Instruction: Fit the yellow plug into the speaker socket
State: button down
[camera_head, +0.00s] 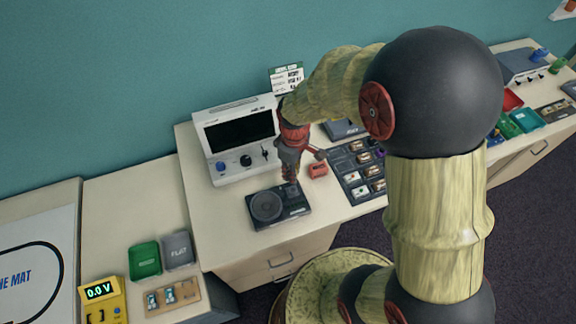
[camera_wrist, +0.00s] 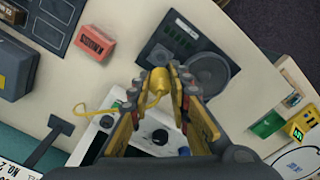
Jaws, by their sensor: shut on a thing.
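The speaker unit (camera_head: 294,209) is a dark board with a round speaker cone on the white table; it also shows in the wrist view (camera_wrist: 185,28). My gripper (camera_wrist: 158,86) is shut on the yellow plug (camera_wrist: 158,76), which trails a thin yellow cord. In the head view my gripper (camera_head: 290,174) points down just above the back edge of the speaker unit. In the wrist view the plug overlaps the board beside the cone. I cannot make out the socket, nor whether the plug touches the board.
A red block (camera_head: 318,170) stands right of my gripper. A white instrument (camera_head: 237,140) with a dark screen and knobs stands behind. A dark tray of small parts (camera_head: 345,163) lies to the right. The table front beside the speaker unit is clear.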

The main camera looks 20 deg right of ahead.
jog(key=shift+f+b, duration=1.8)
jog(key=shift+f, duration=0.65)
jog(key=shift+f+b, duration=0.55)
jog(key=shift+f, duration=0.4)
jog(key=shift+f, duration=0.9)
dwell(0.8)
jog(key=c, duration=1.7)
grip_release()
jog(key=o, duration=0.5)
jog(key=shift+c, duration=0.2)
jog(key=shift+o, duration=0.7)
jog(key=shift+r, duration=0.15)
jog(key=shift+r+p, duration=2.8)
jog(key=shift+r, duration=1.1)
